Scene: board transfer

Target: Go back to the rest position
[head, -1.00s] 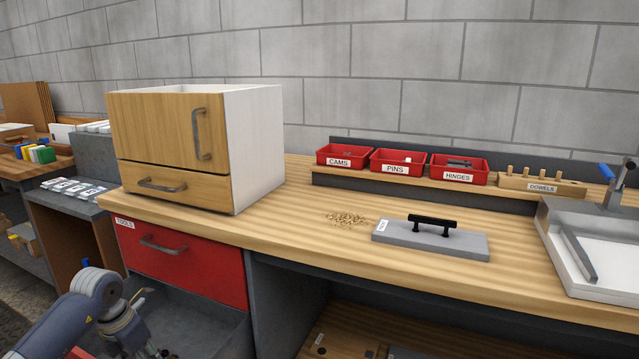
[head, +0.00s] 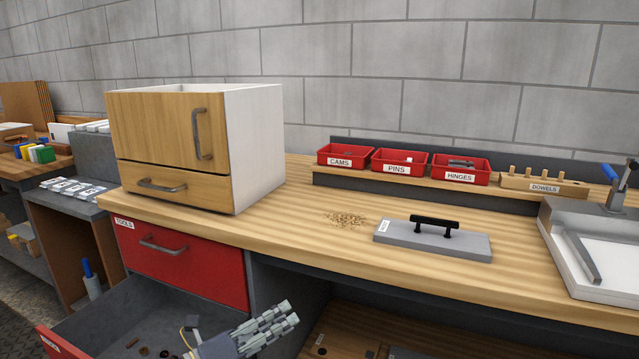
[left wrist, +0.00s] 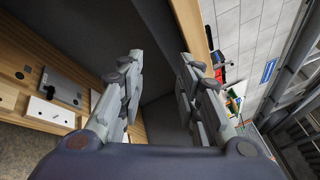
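My left gripper (head: 287,313) shows at the bottom of the head view, in front of the workbench and by the right side of an open lower drawer (head: 112,312). In the left wrist view my left gripper (left wrist: 161,60) has its two fingers well apart, with nothing between them. My right gripper is in neither view. The open drawer has a grey inside with a few small dark items in it, and part of its red front shows at the lower left.
A wooden cabinet (head: 160,130) stands on the workbench (head: 300,225) above a shut red drawer (head: 190,268). A grey board with a black handle (head: 430,240) lies near small pellets (head: 345,220). Red bins (head: 398,163) and a dowel block (head: 543,188) stand behind. A white tray (head: 600,250) is at right.

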